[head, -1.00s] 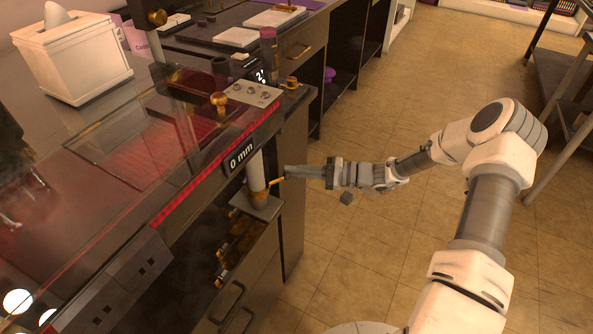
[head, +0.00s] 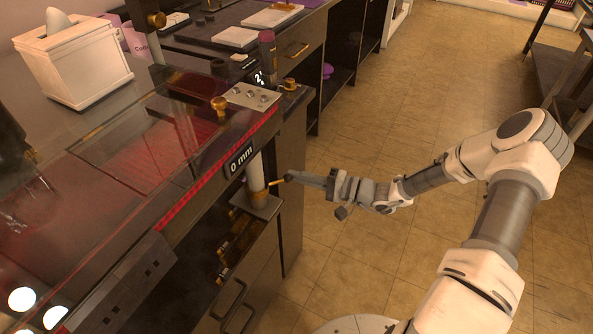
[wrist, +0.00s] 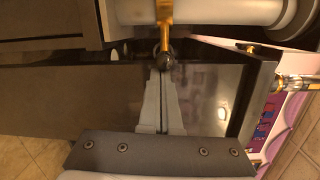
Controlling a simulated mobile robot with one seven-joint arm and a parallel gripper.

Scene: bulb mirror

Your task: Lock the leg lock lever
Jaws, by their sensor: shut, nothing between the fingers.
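The leg lock lever (head: 276,183) is a short brass rod with a dark ball end. It sticks out to the right from the pale cylindrical leg (head: 256,172) under the machine's front corner. In the wrist view the lever (wrist: 166,32) hangs down from the pale leg (wrist: 215,12), its ball end at the bottom. My gripper (head: 291,177) is shut and empty, with its fingertips at the ball end. In the wrist view the shut fingers (wrist: 161,72) point up at the ball. I cannot tell whether they touch it.
The machine's red-tinted glass lid (head: 150,130) and a "0 mm" label (head: 241,158) sit above the leg. A dark cabinet with drawers (head: 250,275) stands below. The tiled floor (head: 400,110) to the right is open around my arm.

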